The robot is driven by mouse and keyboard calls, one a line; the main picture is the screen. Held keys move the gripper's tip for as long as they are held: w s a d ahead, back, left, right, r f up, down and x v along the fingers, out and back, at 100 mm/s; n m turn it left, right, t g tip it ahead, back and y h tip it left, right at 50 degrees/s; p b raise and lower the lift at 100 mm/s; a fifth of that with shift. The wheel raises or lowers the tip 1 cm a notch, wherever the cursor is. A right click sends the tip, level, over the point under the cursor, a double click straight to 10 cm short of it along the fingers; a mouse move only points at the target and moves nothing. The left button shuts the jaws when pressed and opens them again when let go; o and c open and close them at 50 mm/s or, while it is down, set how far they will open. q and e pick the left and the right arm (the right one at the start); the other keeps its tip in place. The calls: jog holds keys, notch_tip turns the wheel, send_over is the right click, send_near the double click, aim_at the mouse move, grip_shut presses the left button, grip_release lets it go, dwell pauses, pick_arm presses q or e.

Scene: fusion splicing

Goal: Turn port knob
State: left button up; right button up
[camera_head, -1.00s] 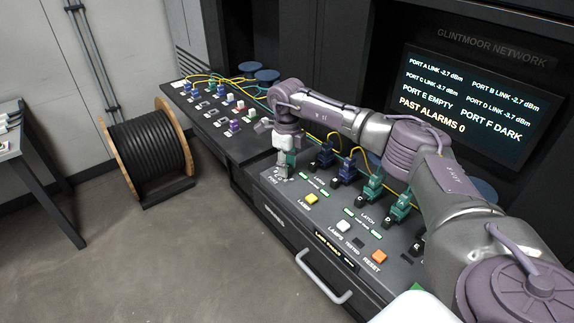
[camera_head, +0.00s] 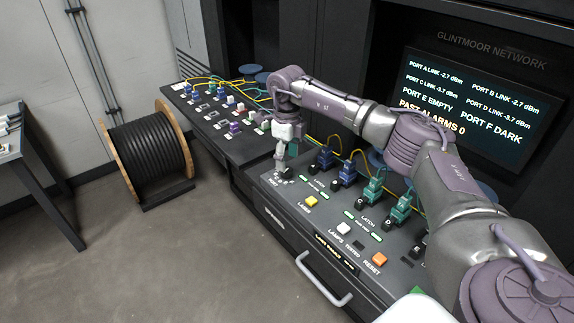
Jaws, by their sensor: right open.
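The port knob (camera_head: 284,175) is a small dark dial with white marks around it, at the near left corner of the console panel (camera_head: 318,218). My right gripper (camera_head: 281,165) points down just above and over the knob, and its fingers partly hide it. It is open and holds nothing that I can see. I cannot tell whether the fingertips touch the knob. My left gripper is not in view.
The panel carries a yellow laser button (camera_head: 311,202), a white lamps button (camera_head: 343,228), an orange reset button (camera_head: 379,259) and blue and green connectors with cables. A screen (camera_head: 472,105) stands behind. A cable reel (camera_head: 150,155) is on the floor at left.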

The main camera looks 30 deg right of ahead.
aim_at(287, 169)
notch_tip(287, 169, up, 8)
jog(key=shift+r, duration=0.25)
jog(key=shift+f, duration=0.1)
dwell(0.4)
